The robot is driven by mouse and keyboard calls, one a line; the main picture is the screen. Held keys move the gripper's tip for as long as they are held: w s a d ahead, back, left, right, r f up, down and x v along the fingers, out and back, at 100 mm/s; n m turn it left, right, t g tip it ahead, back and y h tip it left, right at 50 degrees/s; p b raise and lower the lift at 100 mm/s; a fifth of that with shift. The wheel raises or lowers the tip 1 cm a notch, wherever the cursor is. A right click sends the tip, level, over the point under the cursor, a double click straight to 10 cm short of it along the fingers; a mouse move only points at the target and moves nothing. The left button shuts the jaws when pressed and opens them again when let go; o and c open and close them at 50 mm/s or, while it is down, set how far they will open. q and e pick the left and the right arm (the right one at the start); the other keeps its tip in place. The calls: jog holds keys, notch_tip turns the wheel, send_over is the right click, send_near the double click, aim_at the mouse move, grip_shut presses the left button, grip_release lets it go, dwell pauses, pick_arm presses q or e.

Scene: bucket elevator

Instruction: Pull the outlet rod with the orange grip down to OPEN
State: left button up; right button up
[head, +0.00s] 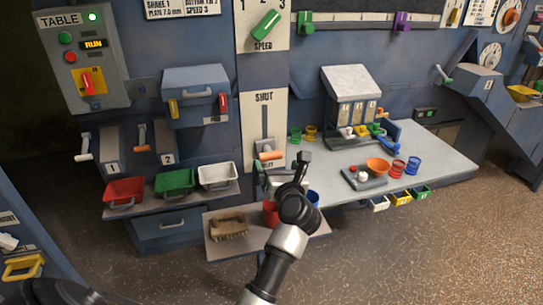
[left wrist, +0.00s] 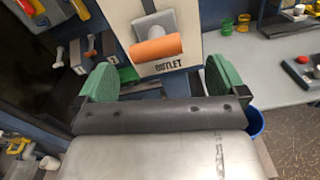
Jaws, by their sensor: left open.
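The orange grip (head: 270,155) of the outlet rod sits low on the white panel (head: 280,105), below the dark slot. SHUT is printed at the panel's top; no OPEN mark is readable. In the left wrist view the orange grip (left wrist: 157,48) lies crosswise just above the word OUTLET. My left gripper (head: 284,178) is just below and in front of the grip in the head view. Its green-padded fingers (left wrist: 160,80) are spread wide with nothing between them, and the grip shows beyond them, apart. My right gripper is not in view.
Red, green and white bins (head: 175,181) stand on a shelf at left. A brown brush-like object (head: 229,226) and a red cup (head: 270,213) are on the lower shelf near my arm. A grey table (head: 440,165) with bowl and cups extends right.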

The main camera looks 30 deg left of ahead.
pick_arm(q)
jog(key=v, duration=0.4)
dwell(0.4)
